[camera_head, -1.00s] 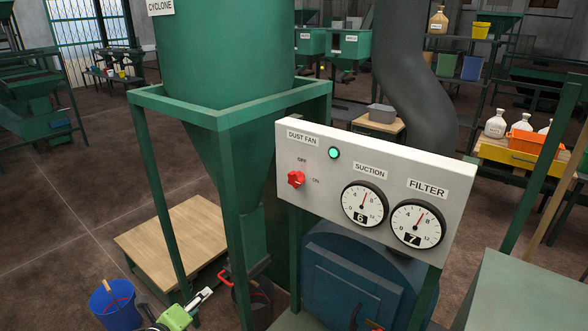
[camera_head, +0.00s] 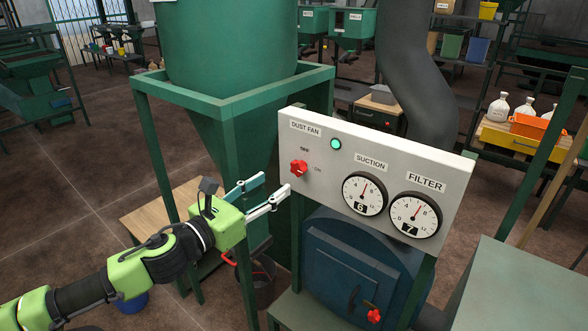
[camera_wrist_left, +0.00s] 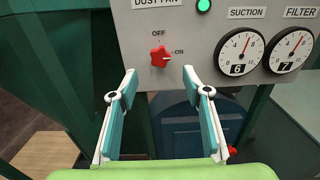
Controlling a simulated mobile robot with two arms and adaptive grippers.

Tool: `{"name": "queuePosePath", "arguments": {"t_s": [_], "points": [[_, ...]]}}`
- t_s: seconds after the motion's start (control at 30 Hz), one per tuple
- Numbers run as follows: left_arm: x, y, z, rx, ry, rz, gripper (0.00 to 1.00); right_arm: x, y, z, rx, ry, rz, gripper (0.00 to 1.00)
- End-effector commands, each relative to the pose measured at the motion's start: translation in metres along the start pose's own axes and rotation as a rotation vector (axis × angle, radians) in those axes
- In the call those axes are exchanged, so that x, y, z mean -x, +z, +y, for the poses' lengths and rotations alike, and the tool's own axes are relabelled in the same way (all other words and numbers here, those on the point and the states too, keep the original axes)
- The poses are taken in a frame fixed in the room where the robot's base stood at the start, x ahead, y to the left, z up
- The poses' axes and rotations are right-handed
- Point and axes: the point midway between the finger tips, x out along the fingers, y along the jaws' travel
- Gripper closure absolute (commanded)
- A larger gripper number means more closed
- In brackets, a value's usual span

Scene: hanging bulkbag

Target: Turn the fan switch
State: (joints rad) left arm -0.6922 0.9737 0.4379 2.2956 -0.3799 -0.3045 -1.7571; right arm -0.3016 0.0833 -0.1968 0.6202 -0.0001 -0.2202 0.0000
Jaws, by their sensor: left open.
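The red fan switch knob (camera_head: 299,167) sits on the grey panel (camera_head: 400,163) under the DUST FAN label, between OFF and ON marks. In the left wrist view the knob (camera_wrist_left: 160,56) has a pale mark pointing right, toward ON. A green lamp (camera_head: 336,144) beside the label looks lit. My left gripper (camera_head: 275,184) is open and empty, just left of and below the knob, apart from it. In the left wrist view my left gripper (camera_wrist_left: 159,70) has its two fingers spread either side of the knob's line. My right gripper is not in view.
SUCTION (camera_head: 363,194) and FILTER (camera_head: 415,215) gauges are right of the knob. A green cyclone frame (camera_head: 235,104) stands close behind my gripper. A blue housing (camera_head: 352,265) with a red-knobbed handle is below the panel. A bucket (camera_head: 262,288) stands on the floor.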

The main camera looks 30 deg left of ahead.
Motion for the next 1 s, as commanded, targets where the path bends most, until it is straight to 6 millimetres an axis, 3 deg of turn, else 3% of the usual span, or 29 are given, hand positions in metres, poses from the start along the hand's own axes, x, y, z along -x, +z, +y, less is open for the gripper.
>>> {"name": "queuePosePath", "arguments": {"t_s": [0.7, 1.0], "points": [[-0.073, 0.003, 0.001, 0.001, 0.003, -0.002, 0.56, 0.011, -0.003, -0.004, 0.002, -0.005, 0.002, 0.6], [-0.092, 0.001, 0.001, 0.001, 0.003, 0.0, 0.56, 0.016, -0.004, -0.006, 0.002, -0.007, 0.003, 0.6]]}}
